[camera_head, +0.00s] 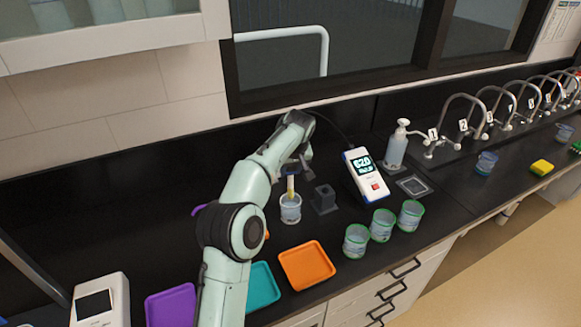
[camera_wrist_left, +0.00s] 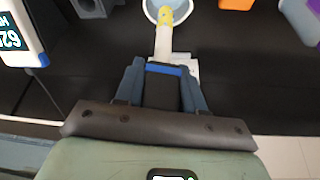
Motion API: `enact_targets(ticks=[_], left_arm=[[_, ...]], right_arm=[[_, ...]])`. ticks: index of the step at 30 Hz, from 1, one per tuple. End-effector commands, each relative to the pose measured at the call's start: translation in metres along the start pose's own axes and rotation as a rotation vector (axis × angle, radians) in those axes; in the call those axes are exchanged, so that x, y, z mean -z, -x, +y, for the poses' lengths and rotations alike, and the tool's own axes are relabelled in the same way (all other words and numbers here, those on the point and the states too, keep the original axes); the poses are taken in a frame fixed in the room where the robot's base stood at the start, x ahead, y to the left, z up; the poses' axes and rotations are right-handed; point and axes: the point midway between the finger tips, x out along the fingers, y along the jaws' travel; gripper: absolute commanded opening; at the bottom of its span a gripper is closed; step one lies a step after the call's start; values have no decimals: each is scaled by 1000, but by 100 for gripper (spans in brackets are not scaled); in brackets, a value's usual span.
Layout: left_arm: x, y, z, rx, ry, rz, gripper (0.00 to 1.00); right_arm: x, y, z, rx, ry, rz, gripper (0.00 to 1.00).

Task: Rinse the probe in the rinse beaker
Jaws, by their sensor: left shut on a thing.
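My left gripper (camera_head: 297,166) is shut on the probe (camera_head: 290,187), which hangs tip down. The rinse beaker (camera_head: 290,210), clear with a white label, stands on the dark counter right below it. In the head view the probe's lower end overlaps the beaker's mouth. In the left wrist view the probe (camera_wrist_left: 163,42) runs from between the fingers (camera_wrist_left: 165,78), and its yellow end lies over the beaker opening (camera_wrist_left: 152,12). I cannot tell how deep the tip sits. The meter (camera_head: 364,174) with a lit display stands to the right. My right gripper is not in view.
A dark holder block (camera_head: 324,198) stands just right of the beaker. Several green-rimmed cups (camera_head: 382,225) stand near the front edge. Orange (camera_head: 307,265), teal (camera_head: 262,287) and purple (camera_head: 171,306) trays lie in front. A pump bottle (camera_head: 396,149) and several taps (camera_head: 462,112) are at the right.

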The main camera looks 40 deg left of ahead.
Motion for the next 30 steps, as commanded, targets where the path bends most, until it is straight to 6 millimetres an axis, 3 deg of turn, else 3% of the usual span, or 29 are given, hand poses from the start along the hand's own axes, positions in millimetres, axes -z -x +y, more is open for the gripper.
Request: enact_targets(ticks=[16, 30], left_arm=[[-3, -1, 0, 0, 0, 0, 12], [-8, -14, 0, 0, 0, 0, 12]], right_arm=[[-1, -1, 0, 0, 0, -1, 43], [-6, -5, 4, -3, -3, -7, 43]])
